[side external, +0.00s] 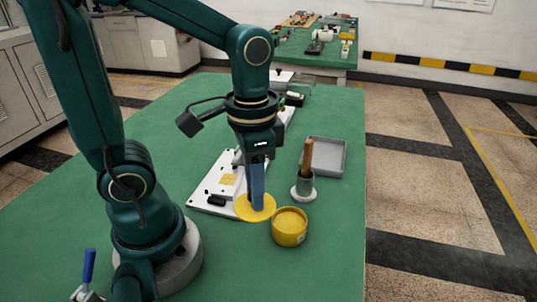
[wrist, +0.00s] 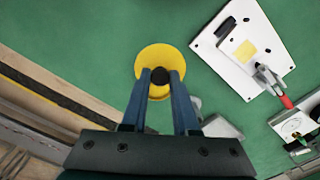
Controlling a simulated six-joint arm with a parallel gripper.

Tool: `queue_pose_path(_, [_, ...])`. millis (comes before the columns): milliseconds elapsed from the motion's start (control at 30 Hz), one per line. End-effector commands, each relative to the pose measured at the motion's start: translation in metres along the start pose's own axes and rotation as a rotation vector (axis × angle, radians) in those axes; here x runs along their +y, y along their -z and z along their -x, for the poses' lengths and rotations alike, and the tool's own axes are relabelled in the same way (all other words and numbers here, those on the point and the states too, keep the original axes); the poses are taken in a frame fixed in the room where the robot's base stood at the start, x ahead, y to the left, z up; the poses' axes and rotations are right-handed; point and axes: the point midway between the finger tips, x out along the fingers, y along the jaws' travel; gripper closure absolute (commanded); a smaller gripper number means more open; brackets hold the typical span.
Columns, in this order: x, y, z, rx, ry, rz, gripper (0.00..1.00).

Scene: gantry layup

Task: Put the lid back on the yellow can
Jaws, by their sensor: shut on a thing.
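A round yellow lid (side external: 242,209) is at the tip of my gripper (side external: 257,207). In the wrist view the lid (wrist: 152,60) lies flat across the fingertips, and my gripper (wrist: 160,78) is shut on its dark round knob (wrist: 160,76). The yellow can (side external: 289,230) stands upright on the green table, just right of and nearer the camera than the lid in the side view. Its top shows a rim around a yellow inner surface. The lid is apart from the can in that view; its height above the table is unclear.
A white plate (side external: 206,188) with fittings lies left of the gripper; it also shows in the wrist view (wrist: 222,62). A cup with a brown-handled tool (side external: 306,158) stands behind the can, near a grey tray (side external: 341,172). The green table (side external: 335,260) is clear right of the can.

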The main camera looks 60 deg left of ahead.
Motion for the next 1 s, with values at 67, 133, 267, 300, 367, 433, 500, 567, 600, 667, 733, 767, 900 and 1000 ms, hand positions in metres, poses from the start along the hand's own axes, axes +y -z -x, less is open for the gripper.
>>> queue_pose_path(67, [-0.01,-0.001,0.006,0.003,0.001,0.007,1.0])
queue_pose_path(133, [-0.017,0.0,0.01,0.003,0.001,0.006,1.0])
queue_pose_path(267, [-0.026,-0.001,0.015,0.002,0.001,0.001,1.0])
queue_pose_path(300, [-0.028,-0.002,0.017,0.001,0.0,-0.005,1.0])
queue_pose_path(367, [-0.03,0.001,0.02,0.009,0.004,-0.032,1.0])
queue_pose_path(433, [-0.032,0.011,0.025,0.021,0.008,-0.086,1.0])
queue_pose_path(500, [-0.03,0.025,0.028,0.026,0.011,-0.168,1.0])
queue_pose_path(567, [-0.025,0.037,0.028,0.027,0.011,-0.243,1.0])
queue_pose_path(600, [-0.021,0.044,0.028,0.026,0.011,-0.286,1.0])
queue_pose_path(667, [-0.015,0.053,0.028,0.025,0.01,-0.344,1.0])
queue_pose_path(733, [-0.009,0.06,0.025,0.02,0.007,-0.392,1.0])
queue_pose_path(767, [-0.006,0.062,0.024,0.017,0.006,-0.405,1.0])
queue_pose_path(900, [0.001,0.065,0.018,0.001,0.0,-0.438,1.0])
queue_pose_path(1000, [0.002,0.064,0.013,-0.001,-0.001,-0.44,1.0])
